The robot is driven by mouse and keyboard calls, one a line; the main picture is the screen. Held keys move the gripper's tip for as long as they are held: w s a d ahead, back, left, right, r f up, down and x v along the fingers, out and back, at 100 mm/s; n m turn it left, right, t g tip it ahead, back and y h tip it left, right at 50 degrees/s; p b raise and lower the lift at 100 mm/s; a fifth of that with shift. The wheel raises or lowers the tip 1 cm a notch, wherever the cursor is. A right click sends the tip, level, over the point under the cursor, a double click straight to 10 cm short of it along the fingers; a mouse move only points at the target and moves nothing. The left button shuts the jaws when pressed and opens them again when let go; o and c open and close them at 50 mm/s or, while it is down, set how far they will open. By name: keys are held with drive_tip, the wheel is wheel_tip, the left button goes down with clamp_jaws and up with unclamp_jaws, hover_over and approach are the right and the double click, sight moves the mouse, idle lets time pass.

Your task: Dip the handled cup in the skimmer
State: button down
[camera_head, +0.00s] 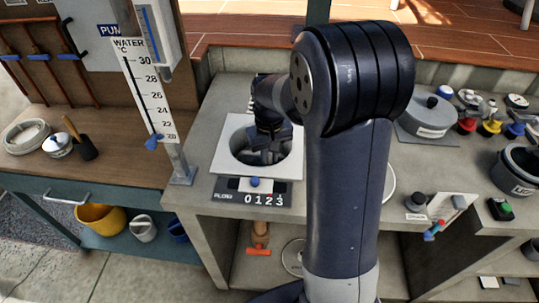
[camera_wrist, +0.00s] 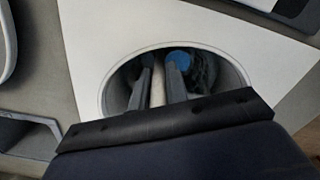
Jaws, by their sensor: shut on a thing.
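The skimmer is a white square plate (camera_head: 227,152) with a round opening, set in the grey counter. In the wrist view its plate (camera_wrist: 90,50) surrounds the dark opening. My gripper (camera_head: 265,155) points down into the opening. In the wrist view my gripper (camera_wrist: 160,80) is shut on a pale upright bar, which looks like the handle of the cup (camera_wrist: 157,88). The cup's bowl is hidden below, so I cannot tell its depth or tilt. A blue round thing (camera_wrist: 180,59) shows inside the opening beside the right finger.
A temperature scale (camera_head: 148,85) stands to the left. A lidded grey pot (camera_head: 430,115) and several coloured knobs stand to the right. A yellow bucket (camera_head: 100,219) is on the lower left shelf.

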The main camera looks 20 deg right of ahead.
drive_tip(key=shift+r+p, duration=5.7)
drive_tip(key=shift+r, duration=1.5)
